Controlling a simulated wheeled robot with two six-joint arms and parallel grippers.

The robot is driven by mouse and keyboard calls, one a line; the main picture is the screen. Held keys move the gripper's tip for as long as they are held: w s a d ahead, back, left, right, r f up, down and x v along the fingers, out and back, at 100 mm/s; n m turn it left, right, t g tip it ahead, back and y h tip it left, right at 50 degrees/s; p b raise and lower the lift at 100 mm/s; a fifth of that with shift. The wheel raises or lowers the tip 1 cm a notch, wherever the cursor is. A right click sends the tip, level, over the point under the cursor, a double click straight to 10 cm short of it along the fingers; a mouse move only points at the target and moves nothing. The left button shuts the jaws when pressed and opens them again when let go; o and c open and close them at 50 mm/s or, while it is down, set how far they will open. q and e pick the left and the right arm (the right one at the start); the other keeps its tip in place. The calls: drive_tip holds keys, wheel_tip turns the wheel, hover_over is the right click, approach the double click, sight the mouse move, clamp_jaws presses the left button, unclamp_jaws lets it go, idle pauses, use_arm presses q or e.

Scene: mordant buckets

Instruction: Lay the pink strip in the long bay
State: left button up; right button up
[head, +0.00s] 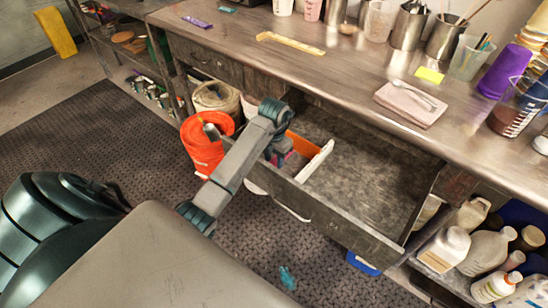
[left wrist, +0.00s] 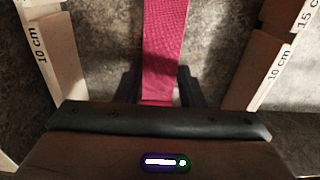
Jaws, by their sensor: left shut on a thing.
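The pink strip (left wrist: 165,45) runs up the middle of the left wrist view, between the fingers of my left gripper (left wrist: 160,88). In the head view my left gripper (head: 280,150) is over the left part of the open drawer (head: 340,232), with a little of the strip (head: 288,156) showing. The gripper is shut on the strip. Pale walls (left wrist: 268,75) marked in centimetres flank the strip in the left wrist view, with grey drawer floor between. I cannot tell whether the strip touches that floor. My right gripper is not in view.
A white divider (head: 314,161) and an orange piece (head: 302,144) are in the drawer's left part; its right part is bare. An orange bucket (head: 203,160) stands left of the drawer. The bench above holds a folded cloth (head: 411,104) and several cups.

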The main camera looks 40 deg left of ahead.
use_arm(q)
drive_tip(key=shift+f+b, duration=0.8)
idle(0.5)
drive_tip(key=o, duration=1.1)
